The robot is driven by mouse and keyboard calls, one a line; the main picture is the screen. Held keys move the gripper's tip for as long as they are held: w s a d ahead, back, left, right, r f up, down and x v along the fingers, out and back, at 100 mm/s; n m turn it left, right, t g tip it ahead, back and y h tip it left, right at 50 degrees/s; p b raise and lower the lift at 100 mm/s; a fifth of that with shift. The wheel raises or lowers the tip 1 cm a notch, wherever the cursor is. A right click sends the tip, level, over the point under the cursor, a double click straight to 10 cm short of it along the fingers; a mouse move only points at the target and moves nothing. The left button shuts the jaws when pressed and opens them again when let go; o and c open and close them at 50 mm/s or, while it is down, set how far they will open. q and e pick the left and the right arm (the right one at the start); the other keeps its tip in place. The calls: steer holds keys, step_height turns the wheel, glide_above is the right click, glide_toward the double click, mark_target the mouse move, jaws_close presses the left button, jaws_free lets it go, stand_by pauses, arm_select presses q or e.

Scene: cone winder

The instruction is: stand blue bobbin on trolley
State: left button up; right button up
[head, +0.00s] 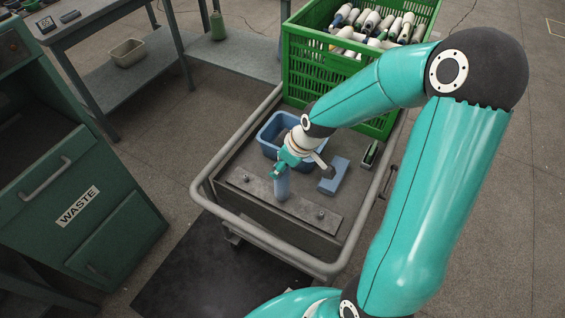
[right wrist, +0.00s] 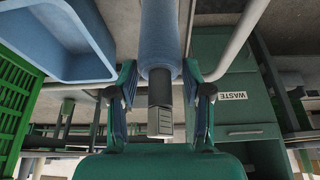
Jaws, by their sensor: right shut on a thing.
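The blue bobbin (head: 282,187) hangs roughly upright below my right gripper (head: 283,168), over the middle of a grey plate with short pegs on the trolley (head: 208,187). I cannot tell whether its lower end touches the plate or sits on a peg. In the right wrist view, the blue bobbin (right wrist: 161,38) runs between the fingers of my right gripper (right wrist: 161,103), which are shut on it near its grey end. My left gripper does not show.
A blue bin (head: 268,137) and a blue block (head: 334,177) lie on the trolley near my arm. A green crate (head: 312,76) full of bobbins stands behind. A green waste cabinet (head: 75,205) is at left. The trolley's rail surrounds the deck.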

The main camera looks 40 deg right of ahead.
stand_by(0.4)
steer(key=o, duration=1.1)
steer(key=shift+o, duration=0.4)
steer(key=o, duration=0.3)
steer(key=shift+o, duration=0.2)
steer(key=shift+p+v, duration=1.25)
steer(key=shift+v, duration=0.9)
steer(key=shift+p+v, duration=1.05)
steer(key=shift+v, duration=0.85)
